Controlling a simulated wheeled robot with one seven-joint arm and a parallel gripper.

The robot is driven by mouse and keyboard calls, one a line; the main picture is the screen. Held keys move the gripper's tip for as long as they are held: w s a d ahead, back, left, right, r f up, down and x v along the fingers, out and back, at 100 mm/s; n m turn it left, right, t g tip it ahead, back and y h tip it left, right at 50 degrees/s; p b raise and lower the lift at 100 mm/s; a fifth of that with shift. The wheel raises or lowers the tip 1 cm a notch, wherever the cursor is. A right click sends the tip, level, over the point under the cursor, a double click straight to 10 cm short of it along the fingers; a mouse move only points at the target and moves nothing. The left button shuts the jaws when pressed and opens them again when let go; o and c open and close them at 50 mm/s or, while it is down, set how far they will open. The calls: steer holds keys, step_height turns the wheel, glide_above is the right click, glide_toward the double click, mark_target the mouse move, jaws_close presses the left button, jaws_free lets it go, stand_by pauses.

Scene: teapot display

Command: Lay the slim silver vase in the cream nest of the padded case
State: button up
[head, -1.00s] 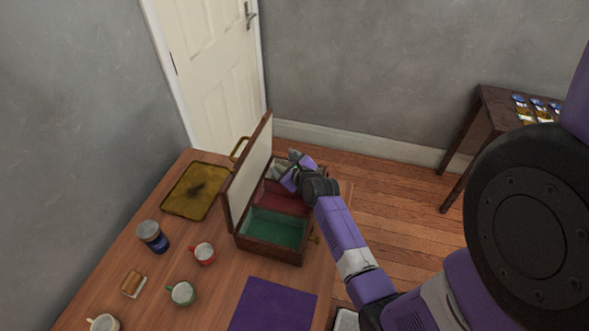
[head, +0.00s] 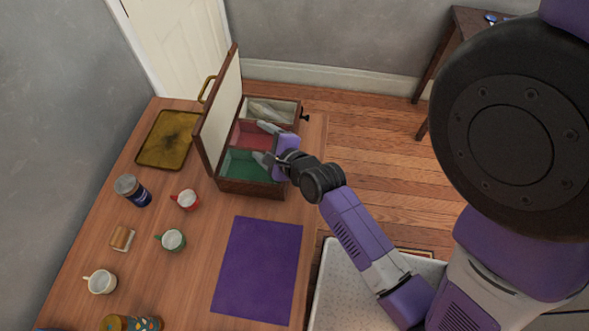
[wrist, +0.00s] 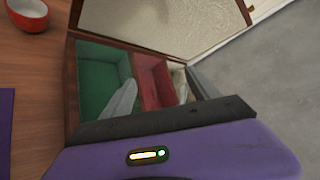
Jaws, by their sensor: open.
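The padded case (head: 250,189) stands open on the table, its lid upright on the left. It has a green nest (head: 245,166) in front, a red nest (head: 247,135) in the middle and a cream nest (head: 285,104) at the back. A slim, pale silvery shape, which looks like the vase (head: 264,111), lies in the cream nest; its far end is hard to make out. My gripper (head: 266,143) is open and empty above the red and green nests, apart from the vase. In the wrist view a grey finger covers part of the green and red nests.
A brass tray (head: 170,139) lies left of the case. A red cup (head: 186,200), a green cup (head: 172,240), a cream cup (head: 100,282) and a dark blue jar (head: 132,189) stand on the table. A purple mat (head: 257,268) lies bare in front of the case.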

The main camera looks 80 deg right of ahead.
steer(key=s+a+r+n+t+y, duration=0.15)
steer(key=s+a+n, duration=0.25)
steer(key=a+n, duration=0.45)
steer(key=s+a+r+n+t+y, duration=0.1)
steer(key=s+a+r+n+y, duration=0.15)
steer(key=a+n, duration=0.55)
steer(key=s+a+r+n+t+y, duration=0.1)
steer(key=s+a+r+n+y, duration=0.3)
steer(key=s+a+r+n, duration=0.4)
step_height(320, 180, up, 2)
steer(key=s+n, duration=0.1)
steer(key=n, duration=0.6)
steer(key=shift+a+t, duration=0.35)
steer(key=shift+n, duration=0.25)
steer(key=shift+f+b, duration=0.85)
